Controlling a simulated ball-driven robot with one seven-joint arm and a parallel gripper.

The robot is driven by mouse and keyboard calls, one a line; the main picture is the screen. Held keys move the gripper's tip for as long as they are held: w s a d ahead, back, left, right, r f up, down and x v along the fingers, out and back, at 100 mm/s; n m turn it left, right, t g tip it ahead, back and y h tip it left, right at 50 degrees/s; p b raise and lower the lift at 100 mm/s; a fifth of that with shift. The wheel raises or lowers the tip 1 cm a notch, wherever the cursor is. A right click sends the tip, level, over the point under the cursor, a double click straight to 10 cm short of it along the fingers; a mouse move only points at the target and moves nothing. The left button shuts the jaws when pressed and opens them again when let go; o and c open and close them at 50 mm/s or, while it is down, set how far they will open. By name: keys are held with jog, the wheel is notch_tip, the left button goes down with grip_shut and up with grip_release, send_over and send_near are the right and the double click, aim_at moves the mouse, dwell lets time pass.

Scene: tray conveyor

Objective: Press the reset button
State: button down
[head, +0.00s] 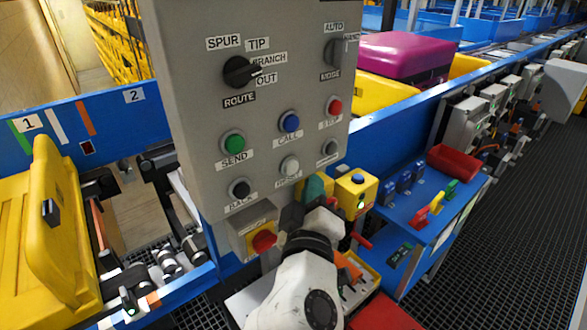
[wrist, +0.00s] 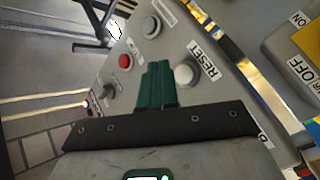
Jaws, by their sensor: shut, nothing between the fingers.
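The reset button (head: 289,166) is a round white button low on the grey control panel, with its label just below it. In the wrist view the same white button (wrist: 187,75) sits beside the word RESET and is fully visible. My gripper (head: 317,187) is in front of the panel's lower right part, below and right of the button. Its teal fingers (wrist: 157,70) are shut together and empty, pointing at the panel. In the wrist view their tips appear just left of the white button; I cannot tell whether they touch the panel.
A green send button (head: 233,142), blue call button (head: 290,121), red stop button (head: 333,106) and black back button (head: 239,188) share the panel. A red emergency knob (head: 264,241) sits below. A yellow button box (head: 356,193) and blue shelf (head: 425,217) stand right. Yellow trays flank the panel.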

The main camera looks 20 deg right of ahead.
jog(key=shift+w+a, duration=0.15)
jog(key=shift+w, duration=0.35)
jog(key=shift+w+a, duration=0.15)
jog(key=shift+w, duration=0.35)
jog(key=shift+w, duration=0.1)
dwell(1.3)
jog(key=shift+w+a+b, duration=0.15)
jog(key=shift+w+b, duration=0.15)
jog(key=shift+b, duration=0.1)
jog(key=shift+w+a, duration=0.15)
jog(key=shift+w, duration=0.3)
dwell(0.8)
jog(key=shift+s, duration=0.1)
jog(key=shift+s+d, duration=0.3)
jog(key=shift+s, duration=0.5)
jog(key=s, duration=0.1)
jog(key=s+d, duration=0.1)
jog(key=s, duration=0.2)
jog(key=shift+s+d, duration=0.25)
jog(key=shift+s, duration=0.1)
